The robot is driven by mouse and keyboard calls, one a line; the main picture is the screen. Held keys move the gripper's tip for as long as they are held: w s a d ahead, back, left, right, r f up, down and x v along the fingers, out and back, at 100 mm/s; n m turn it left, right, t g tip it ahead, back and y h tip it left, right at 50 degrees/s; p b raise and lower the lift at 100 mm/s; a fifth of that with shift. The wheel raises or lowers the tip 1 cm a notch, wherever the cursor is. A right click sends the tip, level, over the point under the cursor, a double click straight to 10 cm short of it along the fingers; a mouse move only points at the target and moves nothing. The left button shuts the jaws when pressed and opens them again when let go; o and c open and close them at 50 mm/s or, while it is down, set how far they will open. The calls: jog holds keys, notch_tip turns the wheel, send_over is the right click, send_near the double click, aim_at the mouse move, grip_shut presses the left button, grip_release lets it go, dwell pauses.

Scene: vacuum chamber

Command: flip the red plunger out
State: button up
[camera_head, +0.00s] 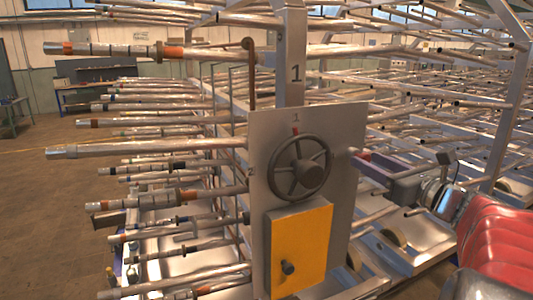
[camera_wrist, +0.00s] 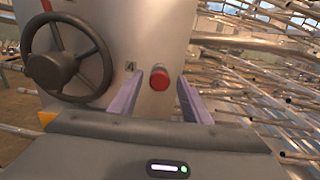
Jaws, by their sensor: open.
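The red plunger (camera_wrist: 160,79) is a short round red knob on the grey panel (camera_wrist: 158,30), right of the handwheel. In the wrist view it lies between the two purple fingers of my gripper (camera_wrist: 159,82), which are open, one on each side with a visible gap. In the head view my gripper (camera_head: 367,167) is at the panel's right edge, with a bit of red (camera_head: 364,156) showing by its fingertips. How deep the fingers reach around the plunger is hard to tell.
A dark handwheel (camera_head: 300,167) is on the panel, left of the plunger. Below it is a yellow box (camera_head: 300,252) with a dark knob. Racks of metal tubes (camera_head: 150,148) fill the left and back. Bare floor (camera_head: 45,230) lies at far left.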

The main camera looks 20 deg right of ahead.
jog(key=shift+w, duration=1.3)
grip_shut()
